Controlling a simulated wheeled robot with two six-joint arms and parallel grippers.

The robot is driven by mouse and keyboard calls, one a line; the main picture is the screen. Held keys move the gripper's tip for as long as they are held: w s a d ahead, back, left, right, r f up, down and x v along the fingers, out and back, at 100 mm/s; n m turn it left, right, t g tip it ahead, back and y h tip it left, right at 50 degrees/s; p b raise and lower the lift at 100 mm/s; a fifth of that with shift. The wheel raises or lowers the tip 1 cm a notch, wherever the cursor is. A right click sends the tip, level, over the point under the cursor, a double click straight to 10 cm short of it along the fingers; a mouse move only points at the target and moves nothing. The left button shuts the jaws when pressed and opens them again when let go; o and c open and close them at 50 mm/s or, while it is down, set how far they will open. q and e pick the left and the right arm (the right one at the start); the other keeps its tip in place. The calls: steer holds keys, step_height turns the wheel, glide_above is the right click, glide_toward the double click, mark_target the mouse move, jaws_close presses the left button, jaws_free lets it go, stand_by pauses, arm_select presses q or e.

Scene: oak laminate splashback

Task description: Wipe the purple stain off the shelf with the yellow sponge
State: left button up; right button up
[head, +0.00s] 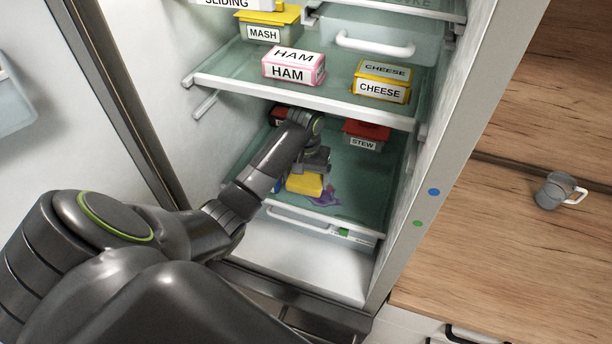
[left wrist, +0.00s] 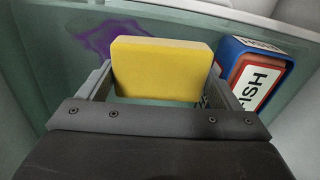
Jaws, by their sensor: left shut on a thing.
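The yellow sponge (head: 304,184) is at the lower glass shelf (head: 368,190) inside the fridge. My left gripper (head: 312,170) reaches in from the left and is shut on the sponge. The sponge also shows between the two fingers in the left wrist view (left wrist: 156,70). The purple stain (head: 325,198) lies on that shelf, just right of the sponge in the head view. In the left wrist view the stain (left wrist: 104,38) shows beside and beyond the sponge, partly hidden by it. I cannot tell whether the sponge touches the shelf. My right gripper is not in view.
A blue and red box marked FISH (left wrist: 255,72) stands close beside the gripper. A red-lidded STEW tub (head: 364,136) stands farther back right. The shelf above, with HAM (head: 293,68) and CHEESE (head: 382,82) boxes, overhangs my arm. A mug (head: 556,192) stands on the wooden counter.

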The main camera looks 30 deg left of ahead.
arm_select(q)
steer(key=shift+f, duration=0.95)
